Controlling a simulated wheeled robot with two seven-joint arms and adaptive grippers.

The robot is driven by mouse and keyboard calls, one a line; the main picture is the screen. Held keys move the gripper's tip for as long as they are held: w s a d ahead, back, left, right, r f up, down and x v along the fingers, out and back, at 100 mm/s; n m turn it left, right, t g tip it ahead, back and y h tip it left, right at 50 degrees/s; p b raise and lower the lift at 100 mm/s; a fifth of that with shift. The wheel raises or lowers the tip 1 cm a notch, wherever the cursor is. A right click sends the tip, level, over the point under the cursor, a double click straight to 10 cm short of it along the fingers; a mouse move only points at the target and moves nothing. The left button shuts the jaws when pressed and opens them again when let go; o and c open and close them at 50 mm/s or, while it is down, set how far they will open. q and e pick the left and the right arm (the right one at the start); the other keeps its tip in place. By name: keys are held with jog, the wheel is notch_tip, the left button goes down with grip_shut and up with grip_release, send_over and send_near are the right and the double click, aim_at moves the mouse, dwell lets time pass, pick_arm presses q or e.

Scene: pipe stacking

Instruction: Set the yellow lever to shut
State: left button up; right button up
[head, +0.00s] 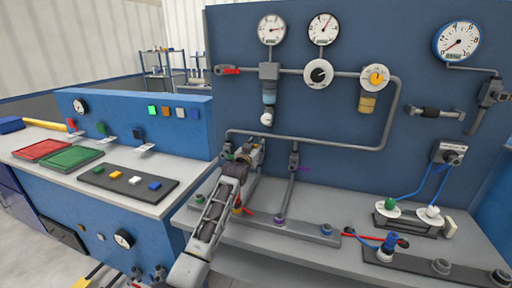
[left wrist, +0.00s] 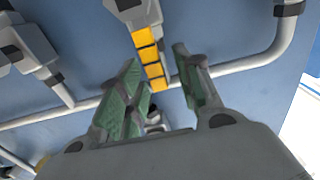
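The yellow lever (left wrist: 148,56) shows in the left wrist view as a yellow handle with dark bands, hanging from a grey fitting (left wrist: 125,8) on the blue panel. My left gripper (left wrist: 157,60) is open, with its green-padded fingers on either side of the lever's lower end in the picture. I see a gap on both sides, but cannot tell how deep the lever sits between the fingers. In the head view my left gripper (head: 250,152) is at the pipe on the panel's lower left, and I cannot make out the lever there. My right gripper is not in view.
Grey pipes (head: 310,139) run along the panel (head: 230,50) close to my left gripper. Gauges (head: 271,30) and a yellow round dial (head: 376,76) are higher up. The grey bench (head: 300,258) below carries several fittings. A left counter holds red and green trays (head: 72,157).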

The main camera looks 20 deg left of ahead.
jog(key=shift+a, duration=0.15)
pick_arm(q)
jog(key=shift+c, duration=0.5)
grip_shut()
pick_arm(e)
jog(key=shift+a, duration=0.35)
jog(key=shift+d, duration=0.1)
